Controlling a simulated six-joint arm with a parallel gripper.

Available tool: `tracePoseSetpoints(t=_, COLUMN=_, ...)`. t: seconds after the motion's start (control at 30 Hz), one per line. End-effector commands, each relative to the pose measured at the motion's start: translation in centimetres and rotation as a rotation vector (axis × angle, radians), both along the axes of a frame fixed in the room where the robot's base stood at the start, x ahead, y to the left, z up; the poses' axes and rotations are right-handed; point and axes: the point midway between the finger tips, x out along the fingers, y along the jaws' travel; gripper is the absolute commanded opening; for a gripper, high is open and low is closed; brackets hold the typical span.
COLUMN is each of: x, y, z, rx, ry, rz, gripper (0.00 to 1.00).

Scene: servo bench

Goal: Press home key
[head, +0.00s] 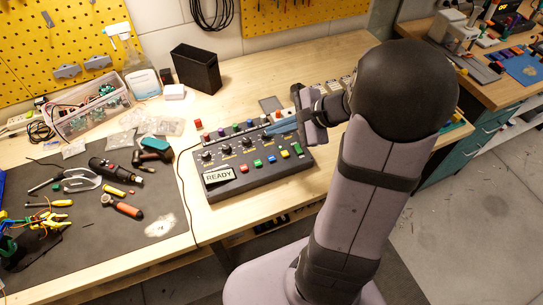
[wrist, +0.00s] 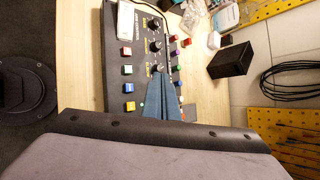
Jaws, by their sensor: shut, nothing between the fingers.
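A dark control box (head: 222,187) lies on the wooden bench, its display (head: 219,175) reading READY. Its front row has red (head: 243,169), green (head: 258,163), blue (head: 271,158) and yellow (head: 284,153) keys. Black knobs and a back row of coloured keys lie behind. I cannot read a home label on any key. My gripper (head: 268,131) is shut and empty, its blue fingers over the right rear part of the box. In the wrist view the fingers (wrist: 160,78) cover part of the panel beside a knob (wrist: 157,68); whether they touch is unclear.
A black open bin (head: 196,70), a spray bottle (head: 140,70) and a clear parts box (head: 90,108) stand at the back. Hand tools lie on the dark mat (head: 95,240) at left. A cable runs along the box's left side. Bare bench lies in front of the box.

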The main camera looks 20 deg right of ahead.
Motion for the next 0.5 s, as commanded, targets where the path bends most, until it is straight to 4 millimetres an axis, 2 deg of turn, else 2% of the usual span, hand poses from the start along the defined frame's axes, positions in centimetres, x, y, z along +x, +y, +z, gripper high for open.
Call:
tracePoseSetpoints(t=0.27, x=0.0, y=0.0, z=-0.8, rx=0.001, ry=0.000, rz=-0.001, gripper=0.00)
tracePoseSetpoints(t=0.5, x=0.0, y=0.0, z=-2.9, rx=0.001, ry=0.000, rz=-0.001, gripper=0.00)
